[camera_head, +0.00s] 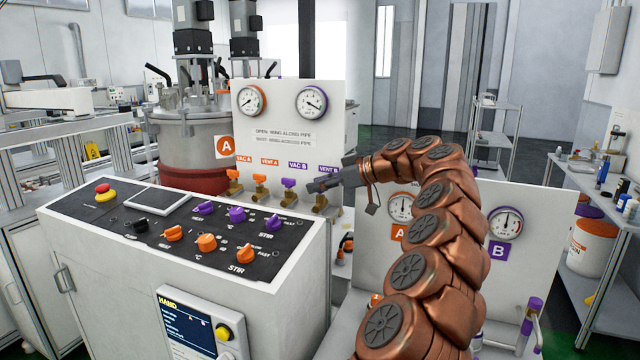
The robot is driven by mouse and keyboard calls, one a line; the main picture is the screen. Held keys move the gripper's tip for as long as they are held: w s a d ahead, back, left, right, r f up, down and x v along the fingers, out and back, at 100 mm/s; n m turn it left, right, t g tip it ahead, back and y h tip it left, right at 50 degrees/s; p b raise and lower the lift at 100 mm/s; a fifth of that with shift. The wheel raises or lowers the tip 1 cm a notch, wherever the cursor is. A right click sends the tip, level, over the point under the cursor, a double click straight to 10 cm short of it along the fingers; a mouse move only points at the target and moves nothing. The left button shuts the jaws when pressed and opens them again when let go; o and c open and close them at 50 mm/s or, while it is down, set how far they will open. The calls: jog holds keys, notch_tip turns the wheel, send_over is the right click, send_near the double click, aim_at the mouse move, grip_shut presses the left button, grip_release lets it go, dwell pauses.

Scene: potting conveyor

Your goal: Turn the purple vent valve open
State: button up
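The purple vent valve (321,204) is the rightmost in a row of valves at the foot of the white gauge panel (295,155). A purple VENT B label (328,169) sits just above it. Only its brass body shows clearly; its wing is hidden behind my gripper. My gripper (312,186) reaches in from the right, its dark fingers pointing left in front of the valve's upper part. I cannot tell whether the fingers touch the wing or how far apart they are. The panel text says open is wing along pipe, shut is wing across pipe.
Close left of my gripper stand the purple VAC B valve (288,184), then the orange VENT A valve (260,180) and VAC A valve (233,175). The control console (180,235) with knobs lies in front. Two gauges sit above, orange-rimmed (251,100) and purple-rimmed (312,103).

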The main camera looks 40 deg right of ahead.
jog(key=shift+c, duration=0.2)
grip_shut()
